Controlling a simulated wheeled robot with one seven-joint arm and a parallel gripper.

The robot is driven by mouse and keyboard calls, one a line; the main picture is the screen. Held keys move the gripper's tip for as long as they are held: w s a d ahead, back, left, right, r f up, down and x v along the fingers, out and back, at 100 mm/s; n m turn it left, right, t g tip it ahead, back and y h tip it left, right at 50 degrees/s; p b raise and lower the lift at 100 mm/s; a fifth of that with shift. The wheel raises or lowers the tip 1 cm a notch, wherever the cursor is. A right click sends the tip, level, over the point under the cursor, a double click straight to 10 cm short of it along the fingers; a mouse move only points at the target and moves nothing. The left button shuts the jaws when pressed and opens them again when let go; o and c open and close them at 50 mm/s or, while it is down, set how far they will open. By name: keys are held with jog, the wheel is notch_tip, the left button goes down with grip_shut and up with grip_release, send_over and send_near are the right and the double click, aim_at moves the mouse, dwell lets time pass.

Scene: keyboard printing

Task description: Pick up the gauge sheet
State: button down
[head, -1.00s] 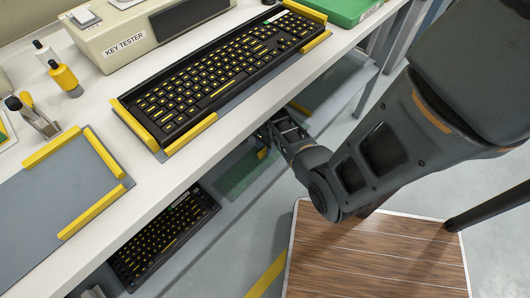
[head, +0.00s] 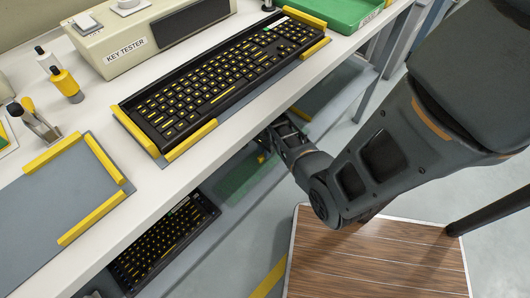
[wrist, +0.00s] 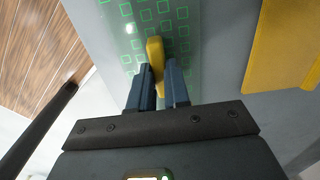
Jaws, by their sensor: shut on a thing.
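The gauge sheet (wrist: 135,35) is a clear green sheet printed with rows of green square outlines; it has a yellow grip tab (wrist: 155,55). In the wrist view my gripper (wrist: 160,76) has its two blue fingers on either side of the tab, shut on it. In the head view the sheet (head: 236,183) shows as a green tint at the lower shelf, under the bench's front edge. My gripper (head: 266,149) reaches in there, partly hidden by the bench top. I cannot tell whether the sheet touches the shelf.
A black keyboard (head: 220,80) lies between yellow stops on the bench above. Another keyboard (head: 163,240) lies on the lower shelf (head: 215,238). A yellow block (wrist: 280,45) is right of the gripper in the wrist view. A wood-topped surface (head: 370,260) stands in front.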

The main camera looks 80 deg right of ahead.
notch_tip(320, 180, up, 4)
jog(key=shift+s+r+p, duration=0.1)
jog(key=shift+p, duration=0.55)
jog(key=s+r+p, duration=0.1)
jog(key=s+r, duration=0.5)
jog(key=s, duration=0.5)
jog(key=shift+s+a+r+p, duration=0.15)
jog(key=shift+s+a+p, duration=0.05)
jog(key=shift+p, duration=0.1)
jog(key=c, duration=1.7)
grip_release()
grip_shut()
